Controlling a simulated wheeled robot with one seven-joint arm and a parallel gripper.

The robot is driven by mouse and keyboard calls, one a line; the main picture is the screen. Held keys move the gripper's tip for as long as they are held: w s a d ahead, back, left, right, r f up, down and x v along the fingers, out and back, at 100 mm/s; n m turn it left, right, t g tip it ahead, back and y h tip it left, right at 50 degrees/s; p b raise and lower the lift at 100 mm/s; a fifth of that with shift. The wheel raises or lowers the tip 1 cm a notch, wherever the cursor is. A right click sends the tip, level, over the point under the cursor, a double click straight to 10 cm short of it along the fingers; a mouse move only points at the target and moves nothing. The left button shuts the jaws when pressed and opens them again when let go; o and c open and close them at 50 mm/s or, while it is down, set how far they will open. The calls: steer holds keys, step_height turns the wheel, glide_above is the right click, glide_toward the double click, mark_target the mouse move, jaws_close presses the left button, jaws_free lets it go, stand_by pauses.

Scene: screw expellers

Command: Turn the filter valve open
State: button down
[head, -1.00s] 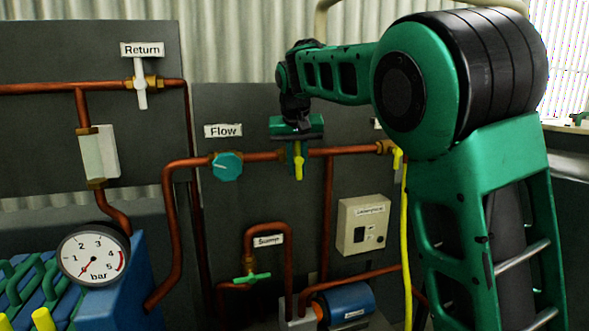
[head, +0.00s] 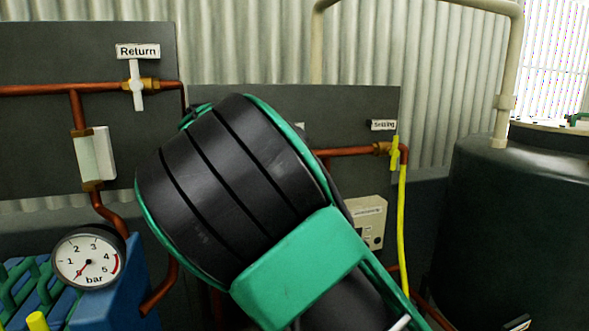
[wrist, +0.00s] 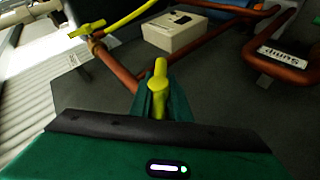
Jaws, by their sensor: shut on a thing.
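In the wrist view a yellow valve lever (wrist: 160,75) stands between the green fingers of my gripper (wrist: 159,98), which are shut on it. It sits by a copper pipe (wrist: 122,74). The pipe runs slantwise in this view and the lever lies at an angle to it; the exact angle cannot be told. The valve's body is hidden behind my fingers. In the head view my own arm covers this valve, its label and my gripper, so I cannot read which label belongs to it.
The valve labelled Settling (head: 395,152) has a yellow lever and hose, right of my arm. The white Return valve (head: 137,85) and a pressure gauge (head: 88,258) are at the left. A grey control box (wrist: 172,32) and the Sump pipe (wrist: 285,62) show in the wrist view. A dark tank (head: 520,215) stands at right.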

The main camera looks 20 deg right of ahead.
steer(key=shift+s+d+r+n+t+h, duration=0.15)
steer(key=shift+n+t+h, duration=0.1)
steer(key=shift+h, duration=0.7)
steer(key=shift+w+d+r+n+t+h, duration=0.15)
steer(key=shift+n+h, duration=0.1)
steer(key=shift+h, duration=0.7)
steer(key=shift+s+a, duration=0.1)
steer(key=c, duration=1.7)
jaws_free()
steer(key=shift+c, duration=0.2)
